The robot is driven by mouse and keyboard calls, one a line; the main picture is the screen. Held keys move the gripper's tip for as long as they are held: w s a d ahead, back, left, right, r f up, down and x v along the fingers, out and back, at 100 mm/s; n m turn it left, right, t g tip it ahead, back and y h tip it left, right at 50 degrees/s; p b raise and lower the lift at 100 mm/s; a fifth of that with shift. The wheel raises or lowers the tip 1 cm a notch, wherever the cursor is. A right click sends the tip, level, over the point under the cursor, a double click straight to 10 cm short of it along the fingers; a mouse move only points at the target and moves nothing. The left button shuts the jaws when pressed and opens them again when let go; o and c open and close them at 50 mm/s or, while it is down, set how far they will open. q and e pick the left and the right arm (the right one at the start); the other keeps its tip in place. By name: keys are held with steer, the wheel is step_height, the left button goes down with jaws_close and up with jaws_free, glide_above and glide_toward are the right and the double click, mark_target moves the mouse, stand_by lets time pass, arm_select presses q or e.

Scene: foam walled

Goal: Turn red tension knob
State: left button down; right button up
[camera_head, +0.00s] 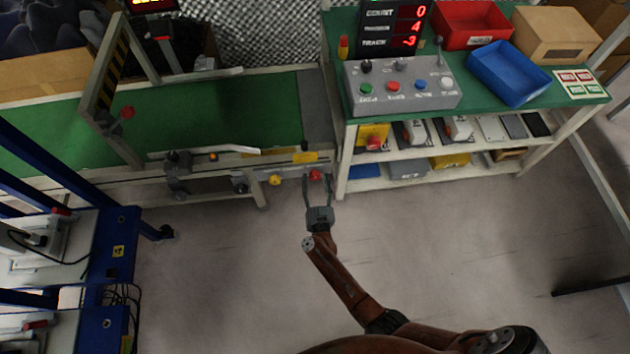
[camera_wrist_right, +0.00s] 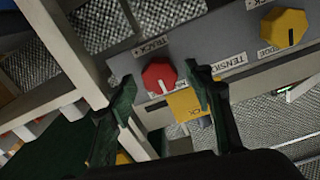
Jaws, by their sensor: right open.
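The red knob (camera_head: 315,174) is on the front rail of the green conveyor, near its right end. In the right wrist view the red knob (camera_wrist_right: 159,77) is faceted with a white pointer line, on a grey panel with a TENSION label (camera_wrist_right: 228,66) beside it. My right gripper (camera_head: 317,184) is open in front of the panel. In the wrist view its two dark fingers (camera_wrist_right: 160,84) lie on either side of the knob in the picture; I cannot tell whether they touch it. My left gripper is not in view.
A yellow knob (camera_head: 275,180) is left of the red one on the same rail. A yellow tag (camera_wrist_right: 189,103) hangs close to the right finger in the wrist view. A shelved table (camera_head: 470,112) with a button box (camera_head: 403,88) stands at right. The floor in front is clear.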

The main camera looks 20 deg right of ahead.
steer(key=shift+c, duration=0.4)
steer(key=c, duration=1.1)
steer(key=shift+m, duration=0.4)
steer(key=m, duration=0.2)
steer(key=shift+a+m, duration=0.1)
steer(key=shift+m, duration=0.3)
steer(key=m, duration=0.3)
steer(key=shift+f, duration=0.1)
steer(key=m, duration=0.3)
steer(key=shift+m, duration=1.7)
steer(key=shift+y, duration=0.4)
